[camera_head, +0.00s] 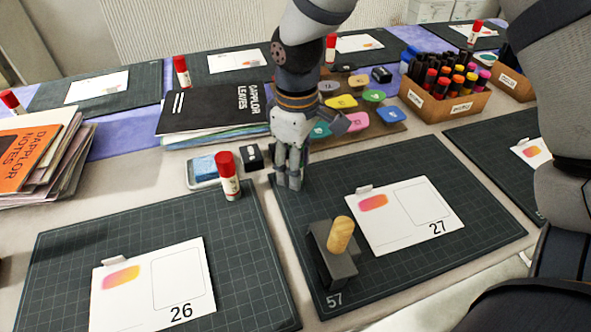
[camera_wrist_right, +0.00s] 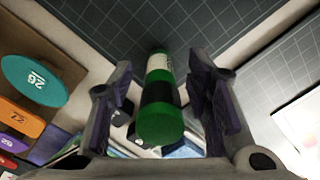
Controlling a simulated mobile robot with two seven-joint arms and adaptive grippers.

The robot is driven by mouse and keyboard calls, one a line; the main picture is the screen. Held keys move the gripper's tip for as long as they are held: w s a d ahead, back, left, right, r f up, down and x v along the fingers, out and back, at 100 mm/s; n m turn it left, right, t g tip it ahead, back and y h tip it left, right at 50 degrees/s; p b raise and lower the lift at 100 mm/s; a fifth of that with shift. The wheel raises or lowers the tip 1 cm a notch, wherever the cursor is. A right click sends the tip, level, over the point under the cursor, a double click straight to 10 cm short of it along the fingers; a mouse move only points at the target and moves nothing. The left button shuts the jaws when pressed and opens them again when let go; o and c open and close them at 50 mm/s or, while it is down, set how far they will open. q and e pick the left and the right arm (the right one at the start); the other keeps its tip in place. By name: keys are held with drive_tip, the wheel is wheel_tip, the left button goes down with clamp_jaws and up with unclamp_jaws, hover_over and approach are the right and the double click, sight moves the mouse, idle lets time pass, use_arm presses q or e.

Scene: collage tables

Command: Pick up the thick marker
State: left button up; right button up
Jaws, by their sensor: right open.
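A thick marker (camera_wrist_right: 160,110) with a green end, a dark band and a white label shows in the right wrist view. It lies between the two fingers of my right gripper (camera_wrist_right: 160,105), with a gap on each side. My right gripper (camera_head: 288,178) also shows in the head view, fingers pointing down at the back left corner of the mat with card 27. The gripper is open. In the head view the marker is not clearly visible, as the gripper covers that spot. I cannot tell whether the marker stands or leans. My left gripper is not in view.
A red-capped glue stick (camera_head: 228,176) stands left of the gripper, near a small black block (camera_head: 251,157). A dark stamp with a wooden knob (camera_head: 341,236) stands on the cutting mat (camera_head: 450,251). A cardboard marker box (camera_head: 446,105) stands behind right.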

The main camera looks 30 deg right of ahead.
drive_tip(key=c, duration=0.9)
drive_tip(key=shift+o, duration=0.2)
drive_tip(key=shift+r, duration=0.15)
